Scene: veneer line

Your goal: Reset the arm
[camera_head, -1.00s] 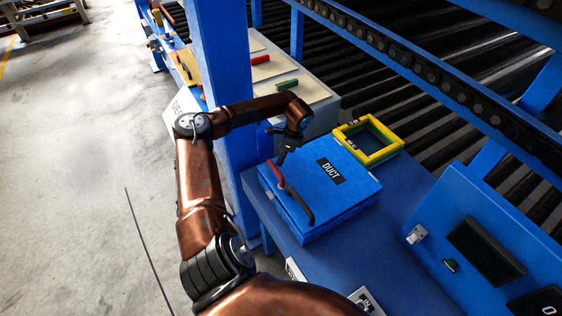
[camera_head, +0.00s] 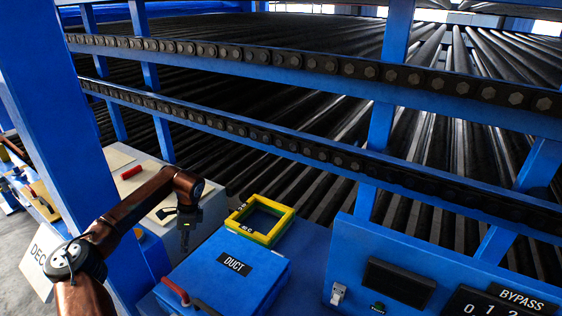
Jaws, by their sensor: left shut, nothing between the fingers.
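My left arm (camera_head: 130,207) is copper-coloured and comes in from the lower left. Its dark gripper (camera_head: 184,248) points down, shut and empty, just left of the back corner of the blue DUCT box (camera_head: 225,285). I cannot tell whether it touches anything. The box has a lever with a red end (camera_head: 176,291) at its near left, partly cut off by the lower edge. My right gripper is not in view.
A yellow frame (camera_head: 267,238) lies behind the box. A blue control panel (camera_head: 345,262) with dark displays stands at the right. A blue post (camera_head: 50,110) rises at the left. Pale sheets and a red block (camera_head: 131,172) lie behind my arm. Roller conveyors with blue rails fill the back.

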